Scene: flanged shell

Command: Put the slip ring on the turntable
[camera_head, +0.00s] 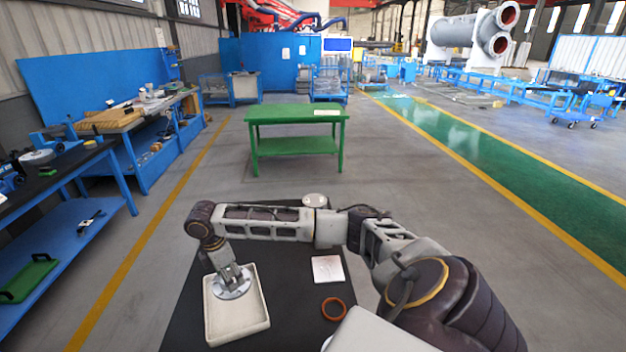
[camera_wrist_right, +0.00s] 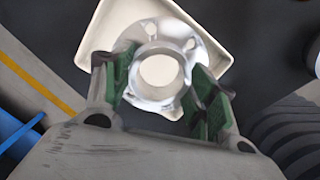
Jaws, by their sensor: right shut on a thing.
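The slip ring, a silver flanged shell with a round central bore (camera_wrist_right: 138,97), is at the beige tray (camera_head: 238,322). It also shows in the head view (camera_head: 233,292). My right gripper (camera_head: 231,277) points down and is shut on the shell's raised collar, its green finger pads on either side in the wrist view. I cannot tell whether the flange still touches the tray floor. A pale round disc on a dark base, seemingly the turntable (camera_head: 315,200), stands at the back of the black table, partly behind my right arm. My left gripper is not in view.
On the black table (camera_head: 290,265) lie a white square plate (camera_head: 327,269) and an orange ring (camera_head: 334,309), right of the tray. My right forearm spans the table's back. A green table (camera_head: 297,117) stands beyond, and blue workbenches (camera_head: 150,135) line the left.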

